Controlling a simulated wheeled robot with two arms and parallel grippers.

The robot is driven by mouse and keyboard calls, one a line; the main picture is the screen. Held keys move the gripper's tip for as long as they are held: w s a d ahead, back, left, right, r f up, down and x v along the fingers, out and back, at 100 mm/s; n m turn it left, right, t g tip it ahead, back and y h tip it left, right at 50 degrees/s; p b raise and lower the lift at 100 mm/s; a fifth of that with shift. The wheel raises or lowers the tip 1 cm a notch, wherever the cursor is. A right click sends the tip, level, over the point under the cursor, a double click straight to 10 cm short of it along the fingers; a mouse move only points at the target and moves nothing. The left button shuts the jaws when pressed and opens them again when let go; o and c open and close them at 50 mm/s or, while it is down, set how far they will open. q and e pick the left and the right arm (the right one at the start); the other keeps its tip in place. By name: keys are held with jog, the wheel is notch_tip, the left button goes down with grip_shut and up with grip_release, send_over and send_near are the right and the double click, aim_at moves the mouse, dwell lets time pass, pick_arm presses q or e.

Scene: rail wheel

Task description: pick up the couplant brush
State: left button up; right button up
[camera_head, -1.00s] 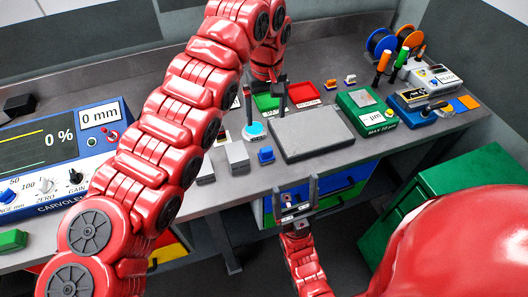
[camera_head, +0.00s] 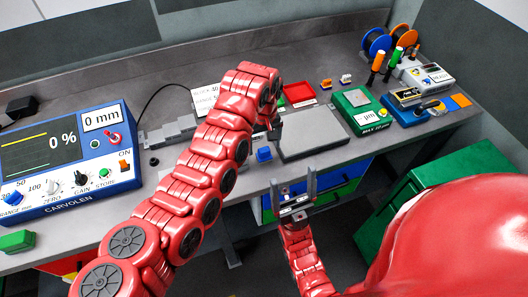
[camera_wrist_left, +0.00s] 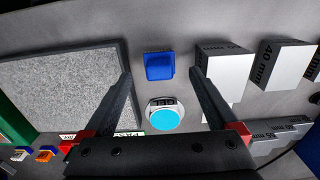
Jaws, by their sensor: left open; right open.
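I cannot tell for certain which thing is the couplant brush. Two upright handled tools, one orange (camera_head: 378,61) and one green (camera_head: 396,57), stand at the back right of the bench. My left gripper (camera_head: 275,127) is low over the bench beside the grey slab, partly hidden by its arm. In the left wrist view it (camera_wrist_left: 160,76) is open, with a small blue block (camera_wrist_left: 159,66) between its fingertips in the picture and a cyan-topped round pot (camera_wrist_left: 165,117) nearer the palm. The blue block (camera_head: 264,154) shows in the head view. My right gripper (camera_head: 294,190) is open and empty before the bench's front edge.
The grey slab (camera_head: 312,134) lies right of the left gripper. Grey metal blocks (camera_wrist_left: 224,70) stand beside it in the wrist view. The gauge unit (camera_head: 60,150) fills the left.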

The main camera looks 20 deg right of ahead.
aim_at(264, 149)
pick_arm(q)
notch_tip(264, 149, down, 4)
jog(key=shift+s+r+p, duration=0.1)
jog(key=shift+r+p, duration=0.1)
jog(key=shift+p, duration=0.65)
jog(key=shift+f, duration=0.25)
jog(key=c, duration=1.4)
